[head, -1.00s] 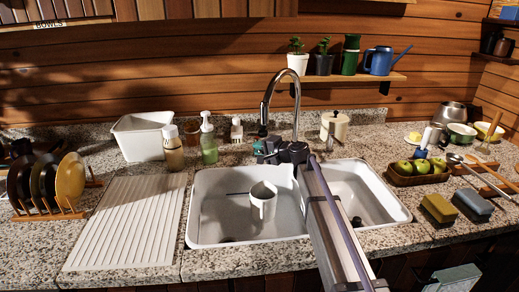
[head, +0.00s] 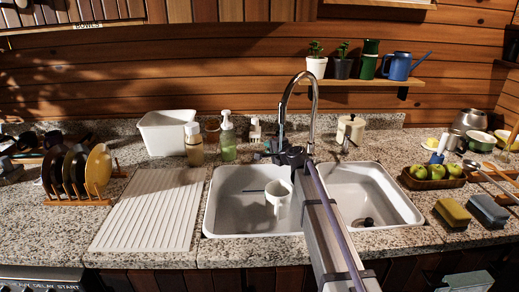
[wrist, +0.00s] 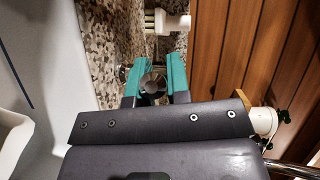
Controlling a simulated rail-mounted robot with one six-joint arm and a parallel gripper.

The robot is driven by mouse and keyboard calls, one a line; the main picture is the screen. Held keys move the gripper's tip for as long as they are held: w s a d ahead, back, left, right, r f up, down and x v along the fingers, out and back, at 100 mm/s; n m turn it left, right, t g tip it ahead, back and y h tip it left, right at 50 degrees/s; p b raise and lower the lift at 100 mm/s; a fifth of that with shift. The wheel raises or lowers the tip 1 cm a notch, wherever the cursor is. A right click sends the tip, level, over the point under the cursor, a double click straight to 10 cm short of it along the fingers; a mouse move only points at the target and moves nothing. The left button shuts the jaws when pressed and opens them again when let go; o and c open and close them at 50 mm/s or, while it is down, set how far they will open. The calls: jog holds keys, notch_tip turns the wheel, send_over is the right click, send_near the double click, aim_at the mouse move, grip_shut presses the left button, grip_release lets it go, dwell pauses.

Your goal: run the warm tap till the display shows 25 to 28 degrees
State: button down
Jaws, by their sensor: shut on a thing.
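The chrome tap (head: 315,100) rises in a tall arch behind the double sink. My gripper (head: 266,152) is low at the left of the tap's foot, with its dark body in front of the tap's base. In the wrist view the teal fingers of my gripper (wrist: 150,68) are shut on a round, shiny tap handle (wrist: 152,84). Which handle is the warm one cannot be told from its look. No temperature display can be made out in either view.
A white brush (wrist: 168,22) stands just beyond the fingers. A soap bottle (head: 228,140) and white tub (head: 165,132) stand left. The ribbed drainboard (head: 150,210) is clear.

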jog(key=c, duration=1.1)
grip_release()
jog(key=p+v, duration=0.2)
jog(key=v, duration=0.8)
jog(key=shift+s+d, duration=0.2)
jog(key=shift+s, duration=0.15)
jog(key=shift+r, duration=0.1)
